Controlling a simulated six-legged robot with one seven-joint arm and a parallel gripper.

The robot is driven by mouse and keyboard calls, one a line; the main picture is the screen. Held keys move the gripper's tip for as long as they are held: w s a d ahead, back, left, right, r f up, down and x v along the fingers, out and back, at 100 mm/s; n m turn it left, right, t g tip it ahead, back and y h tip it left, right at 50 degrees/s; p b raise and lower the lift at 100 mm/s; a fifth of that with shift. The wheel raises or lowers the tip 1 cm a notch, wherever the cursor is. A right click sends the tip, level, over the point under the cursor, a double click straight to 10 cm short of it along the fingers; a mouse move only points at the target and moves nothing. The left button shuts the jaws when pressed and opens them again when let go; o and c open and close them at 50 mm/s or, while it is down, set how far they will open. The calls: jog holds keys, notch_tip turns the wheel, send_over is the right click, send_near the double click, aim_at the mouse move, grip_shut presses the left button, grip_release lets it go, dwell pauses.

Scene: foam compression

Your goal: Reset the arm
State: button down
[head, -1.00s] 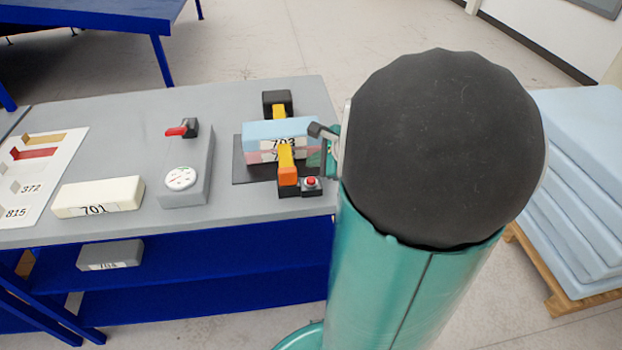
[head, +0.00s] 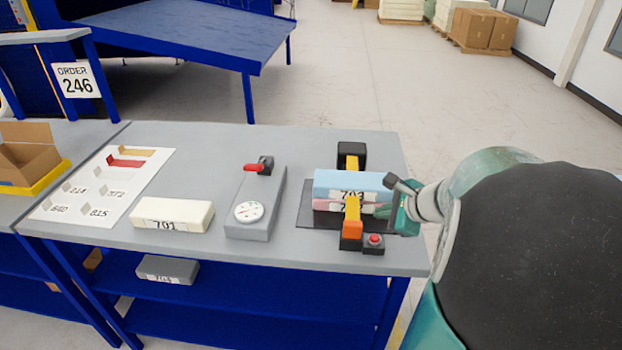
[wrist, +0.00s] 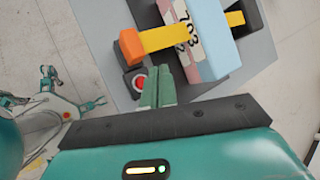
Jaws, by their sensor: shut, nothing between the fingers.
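My gripper (wrist: 157,92) shows in the wrist view with its teal fingers together and nothing between them. In the head view my gripper (head: 396,215) is at the right end of the table, beside the foam stack and partly hidden by my arm. The stack is a blue foam block (head: 340,181) marked 703 on top of a pink foam block (head: 328,205). A yellow strap with an orange end (head: 352,228) crosses over them. A red button (head: 375,239) sits just in front; it also shows near my fingers in the wrist view (wrist: 138,82).
A grey gauge box (head: 257,205) with a red lever, a cream block 701 (head: 172,214) and a white marked sheet (head: 100,188) lie on the grey table. A grey block (head: 167,269) is on the shelf below. Open floor (head: 400,90) lies behind.

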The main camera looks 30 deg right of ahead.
jog(key=s+a+r+n+g+y, duration=0.1)
jog(key=a+r+n+g, duration=0.1)
jog(key=a+n, duration=0.65)
jog(key=s+a+r+n+g, duration=0.1)
jog(key=a+r+n, duration=0.3)
jog(key=a, duration=0.7)
jog(key=s+a+r+n+h, duration=0.1)
jog(key=s+a+n+h, duration=0.1)
jog(key=s+a+n, duration=0.5)
jog(key=n, duration=0.6)
jog(key=shift+s+a+r+g, duration=0.2)
jog(key=shift+s+g, duration=0.05)
jog(key=shift+g, duration=0.05)
